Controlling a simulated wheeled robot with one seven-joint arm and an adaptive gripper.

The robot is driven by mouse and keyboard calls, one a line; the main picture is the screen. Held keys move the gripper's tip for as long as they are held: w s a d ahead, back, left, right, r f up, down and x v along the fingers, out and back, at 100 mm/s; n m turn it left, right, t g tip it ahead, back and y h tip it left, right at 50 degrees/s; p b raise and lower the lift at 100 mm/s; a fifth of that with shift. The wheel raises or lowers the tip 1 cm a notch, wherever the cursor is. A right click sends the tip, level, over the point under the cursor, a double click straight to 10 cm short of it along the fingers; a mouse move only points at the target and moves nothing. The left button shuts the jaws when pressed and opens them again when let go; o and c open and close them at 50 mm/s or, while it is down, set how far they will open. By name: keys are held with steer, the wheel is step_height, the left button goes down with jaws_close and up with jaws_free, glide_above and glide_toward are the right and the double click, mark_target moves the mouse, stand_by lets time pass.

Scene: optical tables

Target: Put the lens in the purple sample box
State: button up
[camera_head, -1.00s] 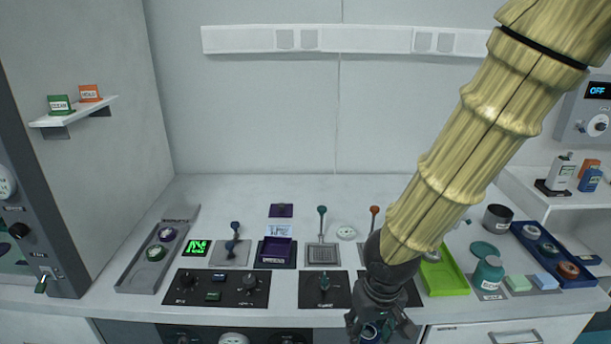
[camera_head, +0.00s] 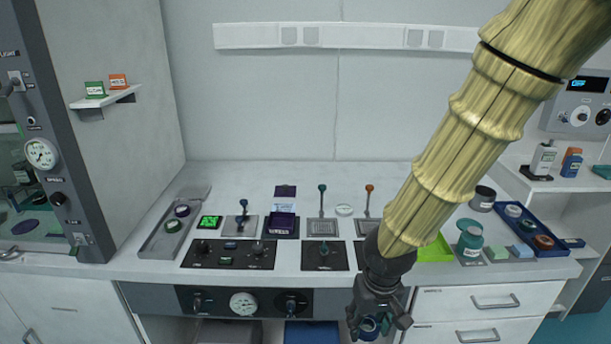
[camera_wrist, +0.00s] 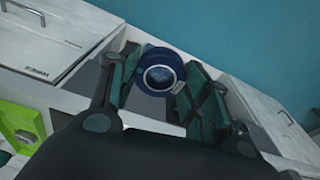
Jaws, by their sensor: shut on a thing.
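The lens is a round glass in a blue ring mount. In the wrist view the lens (camera_wrist: 160,74) sits between the fingers of my gripper (camera_wrist: 165,80). My gripper is shut on it. In the head view my gripper (camera_head: 372,318) hangs in front of the table's front edge, with the blue lens (camera_head: 368,326) low in it. The purple sample box (camera_head: 282,223) stands open-topped on the table, left of centre, well behind and to the left of my gripper. A dark purple piece (camera_head: 285,191) lies behind it.
A black control panel (camera_head: 229,254) lies in front of the box. Upright levers (camera_head: 322,208) stand right of it. A grey tray (camera_head: 167,238) is at the left. A green tray (camera_head: 435,250), a teal bottle (camera_head: 470,243) and a blue tray (camera_head: 535,238) are at the right.

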steer(key=shift+w+d+f, duration=0.2)
steer(key=shift+w, duration=0.2)
steer(key=shift+w+d+f, duration=0.2)
steer(key=shift+w, duration=0.2)
steer(key=w+d+f+m, duration=0.2)
steer(key=w+d+f, duration=0.2)
steer(key=w+f, duration=0.55)
steer(key=s+f, duration=0.4)
steer(key=f, duration=0.2)
steer(key=shift+s+f, duration=0.3)
steer(key=shift+s, duration=0.1)
